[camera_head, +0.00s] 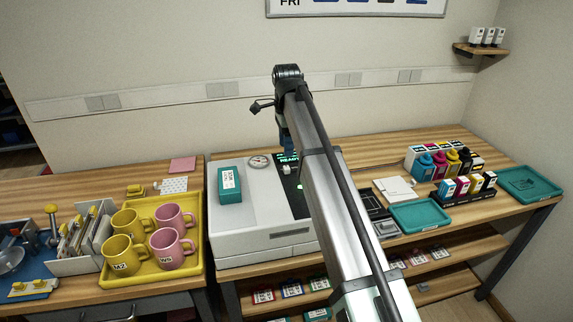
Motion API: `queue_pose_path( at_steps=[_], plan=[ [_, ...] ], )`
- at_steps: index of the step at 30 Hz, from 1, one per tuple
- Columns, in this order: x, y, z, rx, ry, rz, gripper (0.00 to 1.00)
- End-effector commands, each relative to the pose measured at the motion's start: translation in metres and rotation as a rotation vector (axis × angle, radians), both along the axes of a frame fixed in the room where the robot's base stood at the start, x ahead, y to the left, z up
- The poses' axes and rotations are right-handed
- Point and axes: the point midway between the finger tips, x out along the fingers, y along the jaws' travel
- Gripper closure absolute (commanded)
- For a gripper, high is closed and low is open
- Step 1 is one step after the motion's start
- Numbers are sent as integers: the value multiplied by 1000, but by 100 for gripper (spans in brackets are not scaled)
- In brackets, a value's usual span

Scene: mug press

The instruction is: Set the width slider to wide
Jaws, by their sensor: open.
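The white press machine (262,241) stands on the wooden table in the middle of the view. Its dark control panel (293,190) shows green lit text reading "READY" and is partly covered by my arm. A small pale part (287,169) sits on the panel near its upper edge; I cannot tell if it is the width slider. No width marking can be read. My gripper (287,143) points down at the far end of my arm, over or behind the back of the panel. It is open, and its fingertips are mostly hidden by the arm. I see nothing held.
A teal block (230,184) and a round gauge (259,162) are on the press top. A yellow tray (196,262) with yellow and pink mugs stands left. Teal trays (418,228), ink bottles (440,161) and cartridges (474,186) stand right.

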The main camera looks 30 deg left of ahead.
Motion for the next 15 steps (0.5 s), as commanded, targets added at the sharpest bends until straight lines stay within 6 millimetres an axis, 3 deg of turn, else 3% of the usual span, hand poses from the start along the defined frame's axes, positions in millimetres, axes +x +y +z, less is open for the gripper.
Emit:
queue_pose_path(
  at_steps=[6,15],
  plan=[
    [-1,-1,-40,-1,1,0,47],
    [0,-1,-71,-1,1,0,47]
  ],
)
